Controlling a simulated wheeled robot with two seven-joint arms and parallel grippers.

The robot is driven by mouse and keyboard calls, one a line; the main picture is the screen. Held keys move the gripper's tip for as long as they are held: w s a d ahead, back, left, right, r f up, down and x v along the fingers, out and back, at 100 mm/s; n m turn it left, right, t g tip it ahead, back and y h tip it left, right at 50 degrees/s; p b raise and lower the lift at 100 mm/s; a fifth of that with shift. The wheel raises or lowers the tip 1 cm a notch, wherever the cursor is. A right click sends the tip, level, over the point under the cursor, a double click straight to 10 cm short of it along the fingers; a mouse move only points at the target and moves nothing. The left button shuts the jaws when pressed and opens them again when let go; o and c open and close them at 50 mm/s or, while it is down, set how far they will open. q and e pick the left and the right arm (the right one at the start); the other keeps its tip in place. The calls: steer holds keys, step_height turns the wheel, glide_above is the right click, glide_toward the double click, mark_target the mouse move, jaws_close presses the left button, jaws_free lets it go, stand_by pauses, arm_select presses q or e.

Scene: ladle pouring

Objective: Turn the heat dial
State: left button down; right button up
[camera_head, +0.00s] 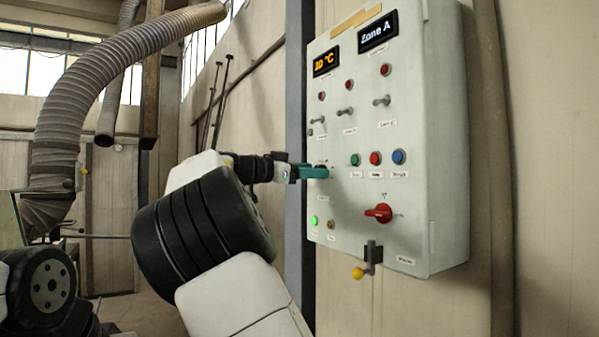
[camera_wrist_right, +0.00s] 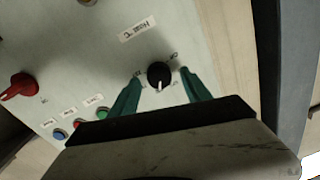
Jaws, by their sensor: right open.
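The heat dial (camera_wrist_right: 159,75) is a round black knob with a white pointer line, near a label reading "Heat °C" in the right wrist view. My right gripper (camera_wrist_right: 161,84) has its two green fingers apart, one on each side of the dial. A gap shows between the dial and each finger. In the head view my right gripper (camera_head: 315,172) reaches the panel's left part and largely hides the dial. The orange temperature display (camera_head: 326,62) sits at the panel's top left; its first digit is hard to read. My left gripper is out of view.
The control panel (camera_head: 440,150) hangs on the wall. It carries a red rotary switch (camera_head: 379,213), green (camera_head: 355,160), red (camera_head: 375,158) and blue (camera_head: 398,157) buttons, toggle switches, and a yellow-knobbed lever (camera_head: 358,273) below. A ribbed duct (camera_head: 70,110) stands at left.

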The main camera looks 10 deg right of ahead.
steer(key=shift+w+d, duration=0.1)
steer(key=shift+d, duration=0.05)
jaws_close()
stand_by(0.4)
